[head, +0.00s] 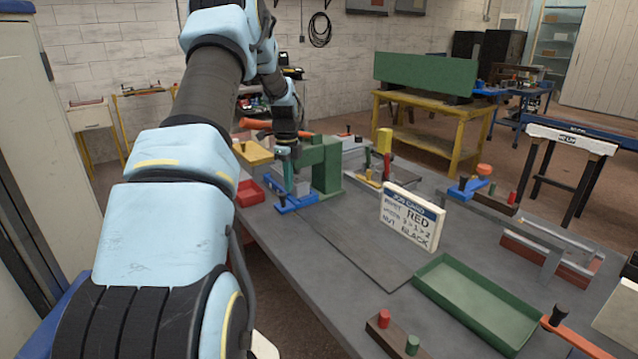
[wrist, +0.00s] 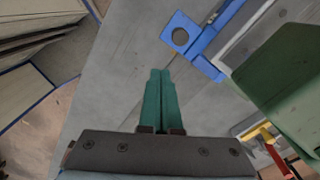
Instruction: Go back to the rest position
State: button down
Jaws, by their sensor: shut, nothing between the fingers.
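My gripper (head: 287,178) is at the far left part of the grey bench (head: 335,245), at the end of my outstretched arm. In the wrist view its two green fingers (wrist: 160,75) are together, with nothing between them. They point down over the bare grey bench top. A blue fixture (head: 293,204) lies right by the gripper in the head view. In the wrist view this blue part (wrist: 185,38), with a round hole, is ahead and to the right of the fingertips, apart from them. My arm hides part of the bench's left side in the head view.
A green press-like block (head: 328,168) stands close right of the gripper. A red tray (head: 248,193) and yellow tray (head: 252,153) are to its left. A job card (head: 411,217) stands mid-bench. A green tray (head: 474,302) lies at front right. The bench's left front is clear.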

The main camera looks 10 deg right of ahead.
jog(key=s+a+r+n+t+b, duration=0.1)
jog(key=s+a+r+n, duration=0.1)
jog(key=s+n, duration=0.9)
jog(key=s+a+r+n+b, duration=0.2)
jog(key=s+a+n, duration=0.2)
jog(key=s+n, duration=0.8)
jog(key=s, duration=0.9)
jog(key=shift+a+r+t, duration=0.15)
jog(key=shift+a+t, duration=0.2)
jog(key=shift+t, duration=0.05)
